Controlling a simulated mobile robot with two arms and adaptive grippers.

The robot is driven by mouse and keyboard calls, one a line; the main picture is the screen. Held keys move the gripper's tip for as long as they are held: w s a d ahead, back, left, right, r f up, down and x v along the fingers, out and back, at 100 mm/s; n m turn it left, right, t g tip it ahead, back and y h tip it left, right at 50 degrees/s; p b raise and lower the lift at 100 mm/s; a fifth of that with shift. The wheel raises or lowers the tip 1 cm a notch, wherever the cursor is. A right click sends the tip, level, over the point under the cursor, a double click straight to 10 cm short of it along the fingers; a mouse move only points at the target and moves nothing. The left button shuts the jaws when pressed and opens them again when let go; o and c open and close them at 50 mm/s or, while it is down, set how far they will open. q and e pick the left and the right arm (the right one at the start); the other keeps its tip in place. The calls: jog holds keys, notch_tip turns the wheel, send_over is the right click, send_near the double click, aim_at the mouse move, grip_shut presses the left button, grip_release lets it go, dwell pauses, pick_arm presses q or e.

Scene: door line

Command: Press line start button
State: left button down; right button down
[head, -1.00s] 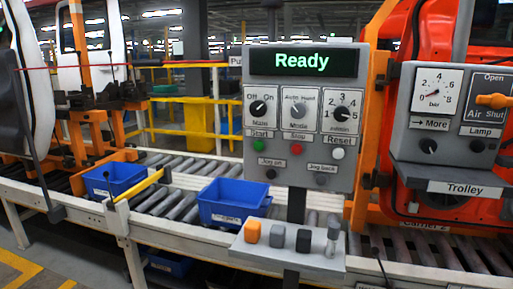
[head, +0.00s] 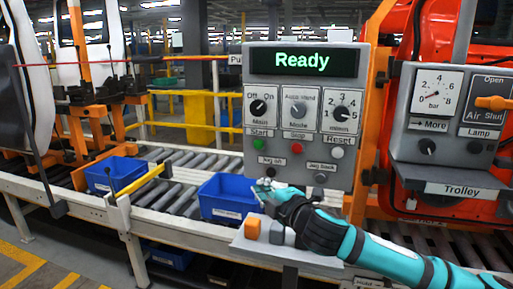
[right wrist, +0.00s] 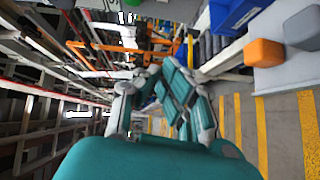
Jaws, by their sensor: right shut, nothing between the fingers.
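The control panel (head: 338,170) stands in the middle of the head view and its display reads "Ready". The green Start button (head: 258,144) is at the panel's left, under the label "Start". A red Stop button (head: 297,148) and a white Reset button (head: 337,153) sit to its right. My right gripper (head: 264,186) is in front of the panel's lower left, below the Start button and apart from it. It is shut and empty; its fingers also show in the right wrist view (right wrist: 165,98). My left gripper is not in view.
A blue bin (head: 224,197) stands on the roller conveyor just left of my right gripper. A grey shelf (head: 243,246) with an orange block (head: 252,228) lies below the panel, partly hidden by my arm. The Trolley panel (head: 447,125) is at the right.

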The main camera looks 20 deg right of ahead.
jog(key=shift+n+t, duration=0.5)
jog(key=shift+n, duration=0.2)
jog(key=r, duration=0.1)
jog(key=d+r, duration=0.1)
jog(key=r, duration=0.1)
jog(key=d+r, duration=0.1)
jog(key=r, duration=0.1)
jog(key=shift+r, duration=0.15)
jog(key=shift+w, duration=0.1)
jog(key=p, duration=0.3)
send_near(256, 147)
jog(key=w+a+r, duration=0.1)
jog(key=w+a, duration=0.3)
jog(key=w, duration=0.1)
jog(key=shift+w+d+r+p, duration=0.1)
jog(key=shift+w+d+p, duration=0.2)
jog(key=shift+w+d, duration=0.35)
